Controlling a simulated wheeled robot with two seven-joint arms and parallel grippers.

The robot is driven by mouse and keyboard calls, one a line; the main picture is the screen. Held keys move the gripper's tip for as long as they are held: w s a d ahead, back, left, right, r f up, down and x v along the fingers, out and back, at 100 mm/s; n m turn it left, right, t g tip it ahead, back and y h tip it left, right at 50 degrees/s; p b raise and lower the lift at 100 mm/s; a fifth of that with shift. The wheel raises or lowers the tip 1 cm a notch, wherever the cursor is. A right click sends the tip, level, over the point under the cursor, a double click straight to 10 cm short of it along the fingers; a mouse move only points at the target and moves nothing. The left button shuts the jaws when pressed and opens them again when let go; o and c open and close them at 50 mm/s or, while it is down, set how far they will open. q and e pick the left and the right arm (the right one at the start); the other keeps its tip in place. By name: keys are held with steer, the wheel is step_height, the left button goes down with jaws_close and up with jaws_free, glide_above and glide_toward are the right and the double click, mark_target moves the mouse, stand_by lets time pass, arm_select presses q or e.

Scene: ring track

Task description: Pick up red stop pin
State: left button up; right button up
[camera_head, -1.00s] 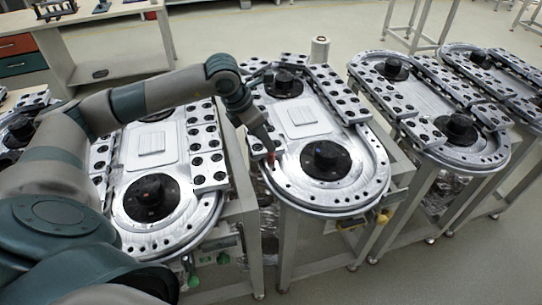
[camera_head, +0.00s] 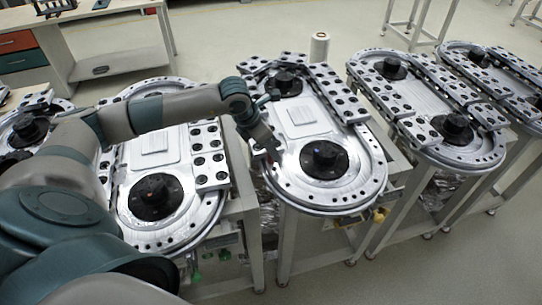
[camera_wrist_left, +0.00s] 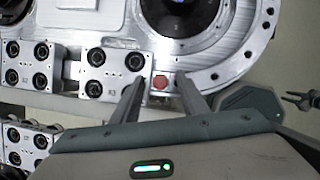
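The red stop pin (camera_wrist_left: 160,82) shows its round red top in the left wrist view, at the edge of the ring track, beside a block with black rollers. My left gripper (camera_wrist_left: 161,88) is open, with one finger on each side of the pin's top. I cannot tell whether either finger touches it. In the head view my left gripper (camera_head: 273,152) is at the left edge of the middle ring track (camera_head: 335,205), and it hides the pin there. My right gripper is not in view.
More ring tracks stand at the left (camera_head: 190,235) and the right (camera_head: 480,155). Black round hubs (camera_head: 325,158) rise from the tracks. A pale cylinder (camera_head: 319,47) stands behind the middle track. A dark forked part (camera_wrist_left: 303,100) is at the wrist view's right edge.

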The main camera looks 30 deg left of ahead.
arm_select(q)
jaws_close()
steer(key=shift+r, duration=0.15)
steer(key=shift+w+r+b, duration=0.1)
steer(key=shift+r+b, duration=0.45)
steer(key=shift+b, duration=0.05)
step_height(320, 180, up, 2)
steer(key=shift+r+b, duration=0.25)
steer(key=shift+b, duration=0.55)
steer(key=w+d+r+b, duration=0.2)
steer(key=d+r+b, duration=0.2)
steer(key=d+r, duration=0.3)
steer(key=d, duration=0.4)
steer(key=shift+w+d, duration=0.2)
steer(key=shift+r, duration=0.1)
